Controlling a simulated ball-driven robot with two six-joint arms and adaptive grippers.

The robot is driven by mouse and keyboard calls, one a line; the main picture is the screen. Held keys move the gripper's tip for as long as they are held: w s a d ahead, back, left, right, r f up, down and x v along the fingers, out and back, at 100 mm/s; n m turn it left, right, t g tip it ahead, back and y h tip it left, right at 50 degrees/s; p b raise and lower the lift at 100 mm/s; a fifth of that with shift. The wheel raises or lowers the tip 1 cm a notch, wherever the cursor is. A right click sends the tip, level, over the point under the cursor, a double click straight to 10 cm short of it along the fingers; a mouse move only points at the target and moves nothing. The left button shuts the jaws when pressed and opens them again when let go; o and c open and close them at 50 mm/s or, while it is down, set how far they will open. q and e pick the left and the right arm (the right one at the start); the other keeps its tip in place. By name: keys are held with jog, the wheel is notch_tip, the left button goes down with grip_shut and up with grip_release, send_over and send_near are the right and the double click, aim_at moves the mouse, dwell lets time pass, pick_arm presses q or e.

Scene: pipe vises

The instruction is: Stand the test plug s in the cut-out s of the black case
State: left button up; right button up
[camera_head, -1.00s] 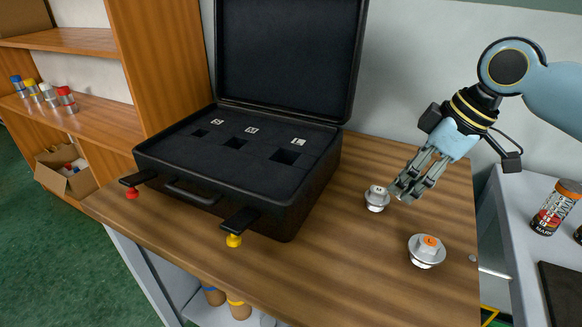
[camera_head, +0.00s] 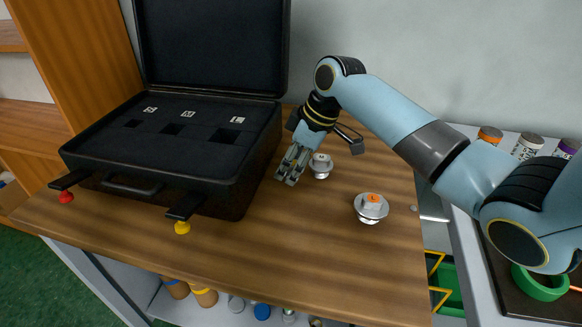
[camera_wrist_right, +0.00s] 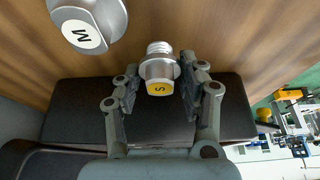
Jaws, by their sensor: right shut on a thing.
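My right gripper (camera_head: 288,175) is low over the wooden table, between the black case and the M plug, fingers pointing down. In the right wrist view its fingers (camera_wrist_right: 160,78) are shut on test plug s (camera_wrist_right: 158,70), a small silver plug with a yellow S-marked head and a threaded end. In the head view I cannot make out this plug. The open black case (camera_head: 105,165) stands at left, with square cut-outs s (camera_head: 132,123), m (camera_head: 171,129) and l (camera_head: 224,136) behind the front edge.
The M plug (camera_head: 320,170) stands just right of my right gripper; it also shows in the wrist view (camera_wrist_right: 88,25). The orange-marked L plug (camera_head: 371,209) stands nearer the front.

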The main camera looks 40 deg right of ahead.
jog(key=shift+f, duration=0.45)
jog(key=shift+f, duration=0.1)
jog(key=o, duration=1.2)
